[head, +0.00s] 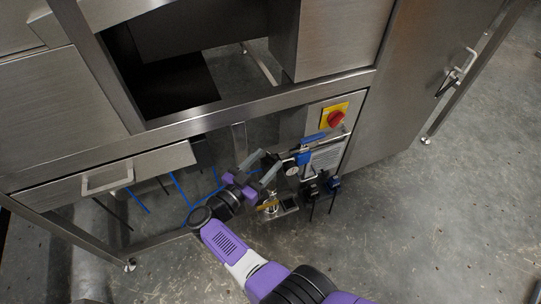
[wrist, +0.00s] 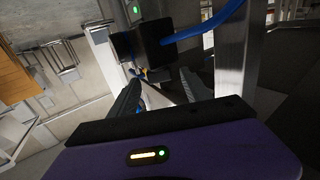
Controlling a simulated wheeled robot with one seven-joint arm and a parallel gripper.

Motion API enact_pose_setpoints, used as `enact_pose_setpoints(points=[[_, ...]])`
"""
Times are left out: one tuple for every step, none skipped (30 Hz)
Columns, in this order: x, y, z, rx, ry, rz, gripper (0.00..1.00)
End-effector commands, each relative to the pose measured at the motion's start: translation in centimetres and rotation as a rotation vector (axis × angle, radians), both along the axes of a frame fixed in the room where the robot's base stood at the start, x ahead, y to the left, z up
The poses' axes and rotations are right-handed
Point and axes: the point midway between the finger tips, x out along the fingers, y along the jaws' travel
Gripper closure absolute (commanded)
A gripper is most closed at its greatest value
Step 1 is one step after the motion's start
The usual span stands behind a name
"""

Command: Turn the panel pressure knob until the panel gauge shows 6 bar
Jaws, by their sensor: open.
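My gripper (head: 272,161) is open, its two grey fingers apart, in front of the pneumatic fittings below the grey control panel (head: 312,122). A small round white-faced gauge (head: 292,171) sits just right of the fingertips; its reading is too small to make out. Blue and black fittings (head: 304,156) are beside it, and I cannot tell which part is the pressure knob. In the wrist view, my open fingers (wrist: 161,78) point toward a black block (wrist: 155,41) with a blue hose, which covers part of what lies beyond. No gauge face is readable there.
A red rotary switch (head: 335,118) on a yellow plate is above the fittings. Black fittings (head: 333,184) hang low at the right. A steel frame beam (head: 240,110) runs above my gripper. A metal post (wrist: 238,55) stands to the right.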

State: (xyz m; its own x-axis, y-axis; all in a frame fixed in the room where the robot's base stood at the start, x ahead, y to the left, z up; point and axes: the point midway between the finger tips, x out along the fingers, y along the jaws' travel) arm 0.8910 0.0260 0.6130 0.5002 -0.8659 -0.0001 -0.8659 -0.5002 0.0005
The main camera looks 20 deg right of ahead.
Motion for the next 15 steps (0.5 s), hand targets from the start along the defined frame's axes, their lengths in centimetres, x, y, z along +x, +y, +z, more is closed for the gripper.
enact_pose_setpoints(points=[[-0.4,1.0,0.0,0.001,0.001,0.004,0.44],[-0.7,1.4,0.0,0.001,0.001,0.003,0.44],[-1.0,1.9,0.0,0.001,0.001,0.003,0.44],[-1.3,2.3,0.0,0.001,0.001,0.002,0.44],[-1.4,2.6,0.0,0.001,0.001,0.002,0.44],[-1.7,3.1,0.0,0.0,0.001,0.003,0.44],[-1.9,3.3,0.0,0.0,0.001,0.002,0.44],[-2.0,3.5,0.0,0.0,0.001,0.001,0.44],[-2.2,3.8,0.0,0.0,0.001,0.001,0.44],[-2.3,3.9,-0.1,0.0,0.001,0.001,0.44],[-2.3,4.0,-0.1,0.0,0.001,0.001,0.44],[-2.4,4.1,-0.1,0.0,0.001,0.0,0.44],[-2.4,4.1,-0.1,0.0,0.001,0.0,0.44],[-2.4,4.2,-0.1,0.0,0.001,0.0,0.44],[-2.4,4.2,-0.1,0.0,0.001,0.0,0.44]])
